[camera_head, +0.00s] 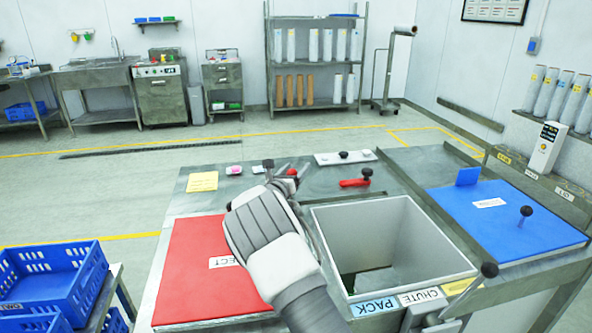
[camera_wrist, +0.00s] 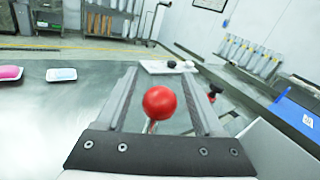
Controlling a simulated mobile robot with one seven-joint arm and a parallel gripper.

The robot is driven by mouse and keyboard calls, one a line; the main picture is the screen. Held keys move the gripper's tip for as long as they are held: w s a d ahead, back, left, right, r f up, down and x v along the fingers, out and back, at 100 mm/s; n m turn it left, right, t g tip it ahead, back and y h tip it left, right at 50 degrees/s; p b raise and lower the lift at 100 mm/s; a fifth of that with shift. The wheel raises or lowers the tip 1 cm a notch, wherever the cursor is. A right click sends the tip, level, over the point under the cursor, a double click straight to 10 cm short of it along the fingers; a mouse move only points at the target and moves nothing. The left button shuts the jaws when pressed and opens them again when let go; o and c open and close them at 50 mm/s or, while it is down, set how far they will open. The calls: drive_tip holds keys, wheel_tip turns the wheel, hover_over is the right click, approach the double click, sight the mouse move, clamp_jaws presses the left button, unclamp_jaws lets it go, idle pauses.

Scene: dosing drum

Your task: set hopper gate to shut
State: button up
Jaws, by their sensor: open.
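The grey open-topped hopper (camera_head: 395,238) stands in the bench; its rim carries PACK and CHUTE labels. A red ball knob (camera_wrist: 159,103) on a thin metal stem shows between my gripper's fingers in the wrist view; in the head view the red knob (camera_head: 292,172) is partly hidden by the gripper. I cannot tell that it belongs to the hopper gate. My gripper (camera_head: 283,170) is open, its fingers either side of the knob, and no contact shows. A red lever with a black knob (camera_head: 356,181) lies right of it, also in the wrist view (camera_wrist: 213,93).
A white plate with two dark knobs (camera_head: 345,157) lies beyond. A red board (camera_head: 195,270) is at left, a blue board (camera_head: 505,235) at right. A black-knobbed lever (camera_head: 488,270) stands at the hopper's near right corner. Blue crates (camera_head: 55,278) stand lower left.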

clamp_jaws()
idle(0.4)
idle(1.1)
